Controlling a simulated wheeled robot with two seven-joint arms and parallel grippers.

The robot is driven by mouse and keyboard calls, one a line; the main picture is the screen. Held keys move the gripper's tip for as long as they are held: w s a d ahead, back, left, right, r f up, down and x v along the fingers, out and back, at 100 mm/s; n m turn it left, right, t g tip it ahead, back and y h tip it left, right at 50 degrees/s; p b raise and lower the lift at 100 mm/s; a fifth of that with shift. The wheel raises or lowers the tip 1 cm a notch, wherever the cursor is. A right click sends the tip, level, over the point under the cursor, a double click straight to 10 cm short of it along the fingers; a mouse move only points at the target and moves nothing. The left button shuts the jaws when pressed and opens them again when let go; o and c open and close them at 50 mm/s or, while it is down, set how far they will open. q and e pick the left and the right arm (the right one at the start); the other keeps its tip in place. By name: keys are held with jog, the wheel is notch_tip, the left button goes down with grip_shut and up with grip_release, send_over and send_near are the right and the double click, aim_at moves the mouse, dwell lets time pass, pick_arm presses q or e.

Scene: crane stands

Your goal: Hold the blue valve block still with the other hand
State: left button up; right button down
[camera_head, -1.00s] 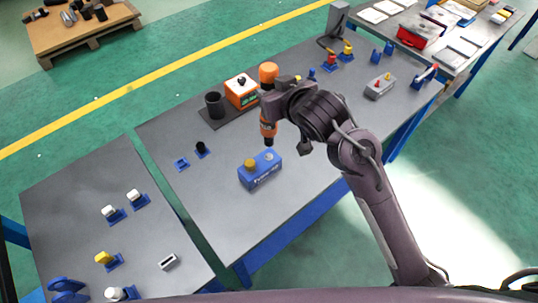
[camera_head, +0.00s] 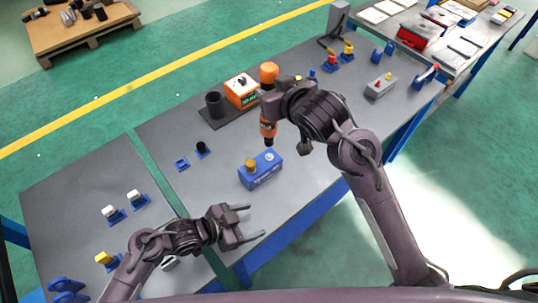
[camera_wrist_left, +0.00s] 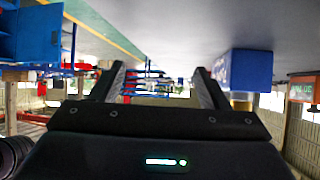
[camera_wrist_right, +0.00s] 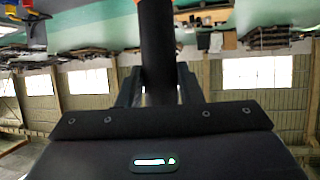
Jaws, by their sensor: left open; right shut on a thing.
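The blue valve block (camera_head: 262,174) sits on the dark table, with a yellow cap (camera_head: 249,162) and a pale round port on top. My left gripper (camera_head: 252,222) is open and empty, below the block in the head view and apart from it. In the left wrist view the blue block (camera_wrist_left: 248,70) shows upside down, right of the fingers. My right gripper (camera_head: 270,103) is shut on an orange and black power driver (camera_head: 268,129), held upright with its dark tip down near the block's far side. Its dark body (camera_wrist_right: 157,45) fills the gap between the right fingers.
An orange box (camera_head: 241,92) and a black cup (camera_head: 214,104) stand behind. A grey box (camera_head: 380,88) is at right. A gap separates the left table (camera_head: 75,200).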

pick_arm(q)
jog(key=n+t+y, duration=0.1)
jog(key=n+t, duration=0.1)
send_near(243, 179)
jog(key=shift+x, duration=5.2)
jog(key=shift+s, duration=0.1)
jog(key=c, duration=1)
